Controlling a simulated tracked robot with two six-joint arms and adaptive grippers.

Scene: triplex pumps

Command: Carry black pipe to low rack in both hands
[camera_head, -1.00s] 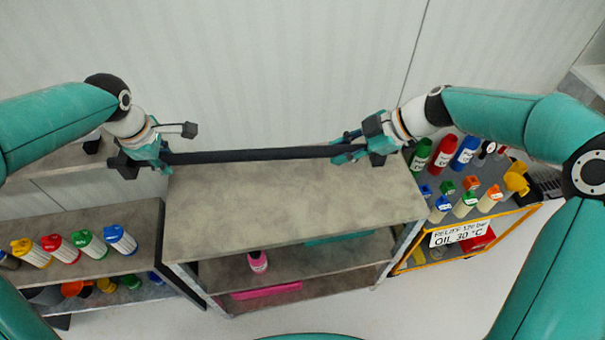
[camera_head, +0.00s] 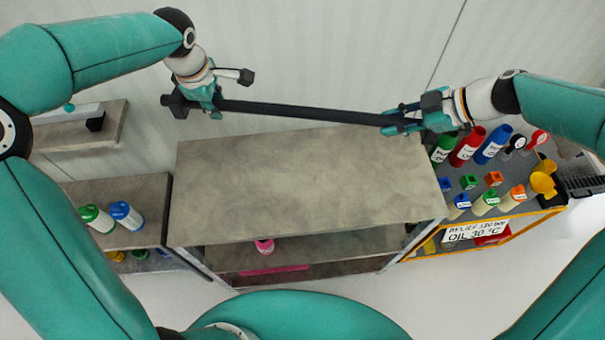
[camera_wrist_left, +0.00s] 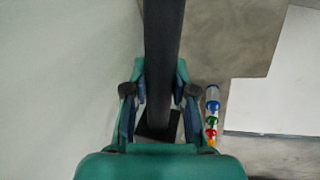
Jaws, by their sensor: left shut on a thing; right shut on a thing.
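A long black pipe (camera_head: 300,111) runs across the head view, held between my two grippers, its left end higher in the picture than its right. My left gripper (camera_head: 214,102) is shut on the pipe near its left end. In the left wrist view my left gripper's fingers (camera_wrist_left: 158,100) lie on both sides of the pipe (camera_wrist_left: 163,45). My right gripper (camera_head: 400,118) is shut on the pipe's right end, which its fingers partly hide. I cannot tell for sure which of the shelf units is the low rack.
A grey-topped shelf unit (camera_head: 300,190) stands in the middle, its top bare. A lower shelf (camera_head: 125,190) with bottles (camera_head: 126,214) is at left. A cart (camera_head: 520,208) with bottles and a yellow frame stands at right, close to my right gripper. A wall is behind.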

